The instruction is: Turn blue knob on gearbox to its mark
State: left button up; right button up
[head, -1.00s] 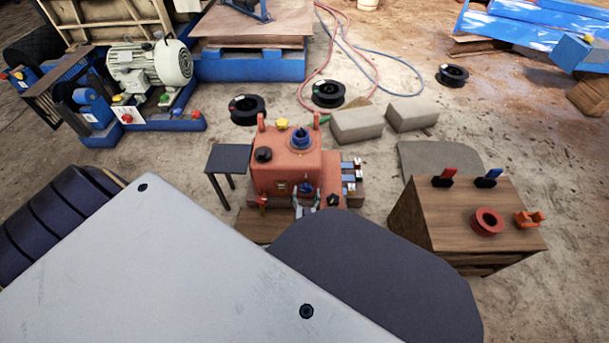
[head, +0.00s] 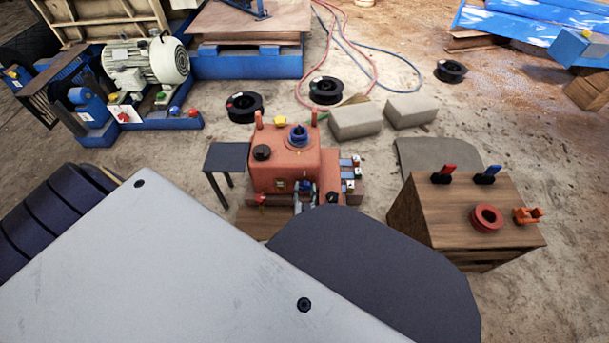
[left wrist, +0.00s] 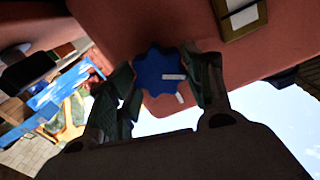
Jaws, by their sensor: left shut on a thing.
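The gearbox (head: 284,168) is a red-orange housing in the middle of the head view. A small blue knob (head: 307,185) sits low on its front face. In the left wrist view the blue knob (left wrist: 155,73) has a scalloped rim and a short white line on it; a second small white mark shows just below its rim. My left gripper (left wrist: 163,78) is shut on this knob, one dark finger on each side. In the head view the gripper (head: 305,197) is small and partly hides the knob. My right gripper is not in view.
A larger blue knob (head: 298,136) is on top of the gearbox, with a black knob (head: 262,152) and yellow cap (head: 280,121) near it. A small dark table (head: 227,157) stands left. A wooden cabinet (head: 420,215) with switches and a red ring stands right.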

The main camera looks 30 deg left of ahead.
pick_arm(q)
jog(key=shift+m, duration=0.4)
jog(key=shift+m+p, duration=0.6)
jog(key=shift+m, duration=1.2)
jog(key=m+p, duration=0.1)
jog(key=m, duration=0.2)
jog(key=shift+d+m, duration=0.1)
jog(key=shift+m, duration=0.2)
jog(key=m, duration=0.2)
jog(key=shift+f+m, duration=0.1)
jog(key=shift+m, duration=0.8)
jog(key=shift+w, duration=0.1)
